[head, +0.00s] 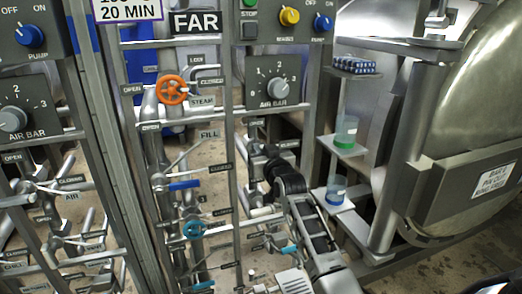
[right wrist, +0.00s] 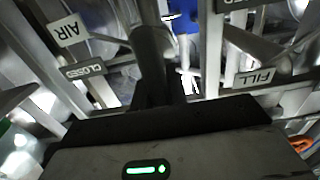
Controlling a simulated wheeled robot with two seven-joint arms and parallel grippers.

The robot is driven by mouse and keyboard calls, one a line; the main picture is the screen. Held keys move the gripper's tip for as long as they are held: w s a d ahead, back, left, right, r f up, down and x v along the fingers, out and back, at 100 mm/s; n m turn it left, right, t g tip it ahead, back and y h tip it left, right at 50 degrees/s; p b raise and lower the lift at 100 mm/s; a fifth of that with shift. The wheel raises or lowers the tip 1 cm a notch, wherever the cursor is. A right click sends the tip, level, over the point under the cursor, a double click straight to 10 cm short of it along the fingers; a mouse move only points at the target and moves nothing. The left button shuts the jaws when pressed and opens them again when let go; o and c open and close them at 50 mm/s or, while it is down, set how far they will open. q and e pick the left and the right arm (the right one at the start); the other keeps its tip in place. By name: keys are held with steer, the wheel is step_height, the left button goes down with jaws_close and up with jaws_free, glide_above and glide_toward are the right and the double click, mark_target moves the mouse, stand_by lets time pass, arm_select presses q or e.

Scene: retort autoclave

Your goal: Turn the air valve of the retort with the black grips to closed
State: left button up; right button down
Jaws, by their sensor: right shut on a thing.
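The air valve's black grip (right wrist: 150,55) stands as a dark bar in front of my right gripper in the right wrist view. The AIR label (right wrist: 68,30) and a CLOSED label (right wrist: 86,71) are to its left. In the head view my right gripper (head: 268,165) is at the valve on the FAR panel, shut on the black grip. An OPEN label (head: 256,123) is above left of it and a CLOSED label (head: 288,145) is to its right. The gripper hides most of the valve, so its exact angle is unclear. My left gripper is not in view.
The orange steam wheel (head: 172,90), blue fill lever (head: 184,185) and blue wheel (head: 194,229) are left of my right gripper. A metal frame post (head: 231,150) stands close beside it. Shelves with bottles (head: 346,132) are to the right. Another valve panel is at far left.

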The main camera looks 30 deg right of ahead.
arm_select(q)
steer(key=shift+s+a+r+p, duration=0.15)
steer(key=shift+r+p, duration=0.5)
steer(key=shift+p, duration=1)
arm_select(e)
steer(key=shift+s+d+f+m, duration=0.1)
steer(key=shift+d+f+m, duration=0.25)
steer(key=shift+m, duration=2.6)
steer(key=shift+s+d+f+m, duration=0.1)
steer(key=shift+d+f+m, duration=0.25)
steer(key=shift+m, duration=2.65)
steer(key=shift+s+d+f+m, duration=0.1)
steer(key=shift+d+f+m, duration=0.2)
steer(key=shift+m, duration=2.65)
steer(key=shift+f, duration=0.1)
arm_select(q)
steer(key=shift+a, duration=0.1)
arm_select(e)
steer(key=c, duration=1.4)
jaws_free()
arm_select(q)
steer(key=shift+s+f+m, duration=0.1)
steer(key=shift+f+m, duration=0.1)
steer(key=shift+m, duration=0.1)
